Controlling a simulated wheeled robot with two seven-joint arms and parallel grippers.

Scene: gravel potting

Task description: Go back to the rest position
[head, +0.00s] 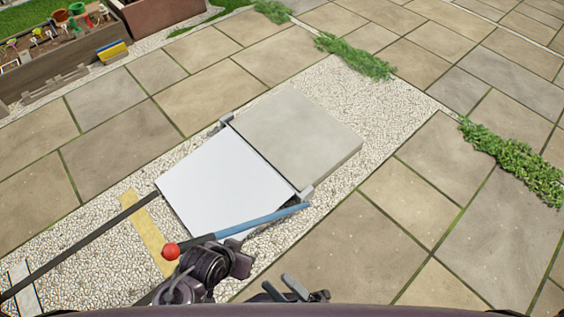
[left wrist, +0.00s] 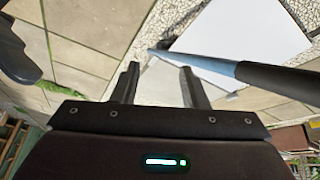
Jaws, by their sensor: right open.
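My right gripper (head: 282,286) shows at the bottom middle of the head view, its two grey fingers apart and nothing seen between them. My left gripper (left wrist: 158,82) shows in the left wrist view with its two dark fingers apart and an empty gap. A bar with a blue end (head: 262,222) and a dark shaft lies across the near side of a white panel (head: 222,182). The bar also shows in the left wrist view (left wrist: 270,77), passing beyond the left fingertips. A red ball (head: 170,251) shows at the bar's left end. Dark arm parts cover some of this area.
A beige slab (head: 297,135) adjoins the white panel on pale gravel (head: 375,110). A long dark rod (head: 80,246) and a yellow strip (head: 148,232) lie at left. A wooden planter (head: 60,62) with small items stands at upper left. Paving at right is clear except for green plants (head: 512,165).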

